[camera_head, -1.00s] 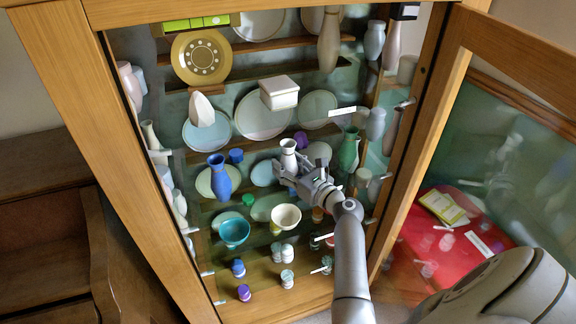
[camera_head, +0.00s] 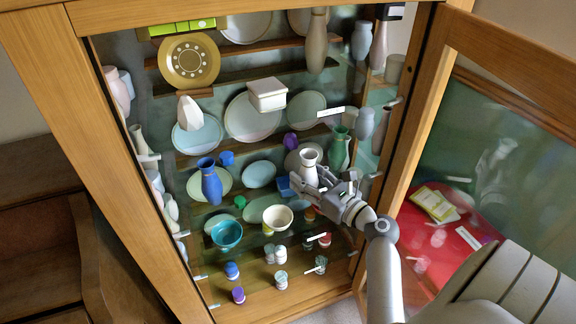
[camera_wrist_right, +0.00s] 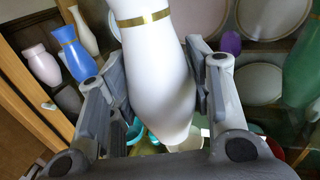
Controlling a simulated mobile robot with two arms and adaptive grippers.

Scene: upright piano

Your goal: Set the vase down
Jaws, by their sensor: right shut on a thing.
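A white vase (camera_head: 309,168) with a narrow neck is held upright by my right gripper (camera_head: 318,187) inside the open display cabinet. In the right wrist view the white vase (camera_wrist_right: 160,75) has a gold band at its neck and sits between both fingers of my right gripper (camera_wrist_right: 155,95). The fingers are closed against its sides. In the head view the gripper hides the vase's lower part, so I cannot tell whether its base touches the shelf. My left gripper is out of view.
A blue vase (camera_head: 211,183) stands left and a green vase (camera_head: 339,150) stands behind right. A cream bowl (camera_head: 278,218) and a teal bowl (camera_head: 227,235) are below left. The cabinet's right frame (camera_head: 416,110) and open glass door (camera_head: 505,140) flank my arm.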

